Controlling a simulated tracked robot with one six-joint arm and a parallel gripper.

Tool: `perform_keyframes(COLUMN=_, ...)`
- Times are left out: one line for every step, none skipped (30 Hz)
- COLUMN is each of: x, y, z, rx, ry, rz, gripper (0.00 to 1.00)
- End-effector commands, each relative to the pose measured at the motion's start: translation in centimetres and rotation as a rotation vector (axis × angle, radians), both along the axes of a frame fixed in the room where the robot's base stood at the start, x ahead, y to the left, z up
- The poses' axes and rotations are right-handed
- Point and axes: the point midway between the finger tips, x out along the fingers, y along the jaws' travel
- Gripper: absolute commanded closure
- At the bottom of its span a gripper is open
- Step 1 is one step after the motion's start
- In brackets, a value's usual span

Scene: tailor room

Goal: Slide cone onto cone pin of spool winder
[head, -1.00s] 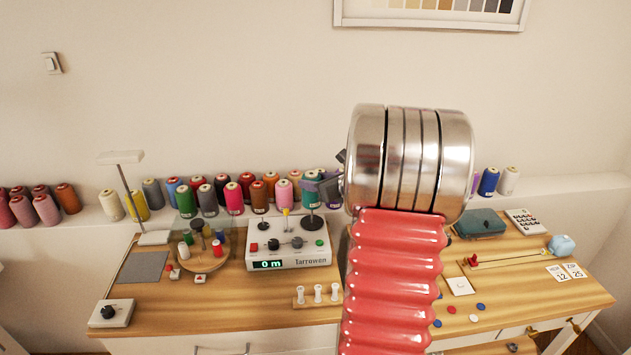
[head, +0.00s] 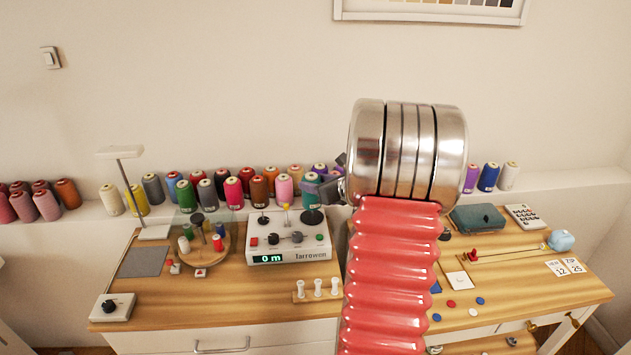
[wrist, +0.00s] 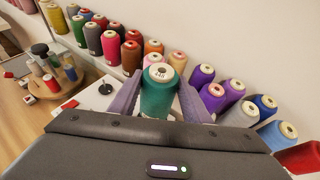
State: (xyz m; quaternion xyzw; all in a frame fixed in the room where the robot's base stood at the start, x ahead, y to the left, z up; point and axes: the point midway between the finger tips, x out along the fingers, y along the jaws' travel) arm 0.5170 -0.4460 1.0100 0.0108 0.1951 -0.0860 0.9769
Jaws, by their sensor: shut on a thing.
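A teal cone of thread (wrist: 157,92) stands between the two purple fingers of my gripper (wrist: 158,98) in the wrist view, its pale top facing the camera. My gripper is shut on it. In the head view the teal cone (head: 311,186) shows small beside the steel wrist, with my gripper (head: 322,188) partly hidden. The white spool winder (head: 290,244), with a green "0 m" display, stands below. Its right-hand black disc with a pin (head: 312,216) lies just under the cone in the picture; a gap between them cannot be judged.
Several thread cones (head: 232,190) line the shelf behind the winder. A round wooden spool stand (head: 222,258) is left of it, and a rack of white bobbins (head: 318,294) is in front. My arm covers the middle of the table.

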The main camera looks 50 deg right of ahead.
Motion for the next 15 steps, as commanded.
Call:
perform_keyframes(x=0.0, y=0.0, z=-0.1, rx=0.000, ry=0.000, rz=0.000, gripper=0.83)
perform_keyframes(x=0.0, y=0.0, z=-0.2, rx=0.000, ry=0.000, rz=0.000, gripper=0.83)
perform_keyframes(x=0.0, y=0.0, z=-0.3, rx=0.000, ry=0.000, rz=0.000, gripper=0.83)
perform_keyframes(x=0.0, y=0.0, z=-0.3, rx=0.000, ry=0.000, rz=0.000, gripper=0.83)
perform_keyframes(x=0.0, y=0.0, z=-0.4, rx=-0.001, ry=0.000, rz=0.000, gripper=0.83)
perform_keyframes(x=0.0, y=0.0, z=-0.5, rx=-0.001, ry=0.000, rz=0.000, gripper=0.83)
perform_keyframes(x=0.0, y=0.0, z=-0.6, rx=-0.001, ry=0.000, rz=0.000, gripper=0.83)
perform_keyframes(x=0.0, y=0.0, z=-0.7, rx=-0.001, ry=-0.001, rz=0.000, gripper=0.83)
perform_keyframes(x=0.0, y=0.0, z=-0.7, rx=0.000, ry=-0.001, rz=0.000, gripper=0.83)
perform_keyframes(x=0.0, y=0.0, z=-0.8, rx=0.000, ry=-0.001, rz=0.000, gripper=0.83)
perform_keyframes(x=0.0, y=0.0, z=-0.9, rx=0.000, ry=-0.001, rz=0.000, gripper=0.83)
perform_keyframes(x=0.0, y=0.0, z=-1.0, rx=0.000, ry=-0.001, rz=0.000, gripper=0.83)
perform_keyframes(x=0.0, y=0.0, z=-1.1, rx=0.001, ry=-0.001, rz=0.000, gripper=0.83)
perform_keyframes(x=0.0, y=0.0, z=-1.1, rx=0.001, ry=-0.001, rz=0.000, gripper=0.83)
perform_keyframes(x=0.0, y=0.0, z=-1.2, rx=0.001, ry=-0.001, rz=0.000, gripper=0.83)
